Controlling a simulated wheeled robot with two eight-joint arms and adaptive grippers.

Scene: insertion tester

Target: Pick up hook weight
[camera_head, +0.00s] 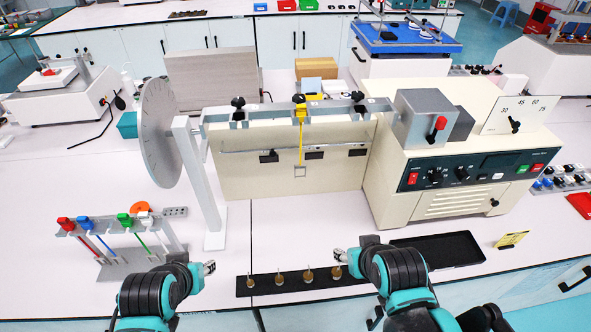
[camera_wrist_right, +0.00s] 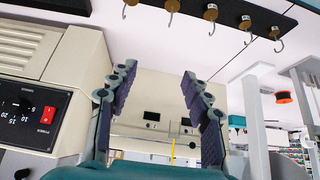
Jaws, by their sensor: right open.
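Several small brass hook weights (camera_head: 308,275) stand in a row on a narrow black tray (camera_head: 262,291) at the front of the bench. In the right wrist view the hook weights (camera_wrist_right: 211,12) run along the top edge, with their metal hooks showing. My right gripper (camera_head: 340,256) is beside the right end of the row in the head view. In the right wrist view my right gripper (camera_wrist_right: 158,73) is open, with nothing between its fingers and the weights beyond its tips. My left gripper (camera_head: 209,268) is left of the tray; its jaw state is unclear.
A cream testing machine (camera_head: 445,150) with a beam and grey disc (camera_head: 158,130) stands behind. A rack (camera_head: 125,250) with coloured-handled tools is at left. White bench is clear behind the weights.

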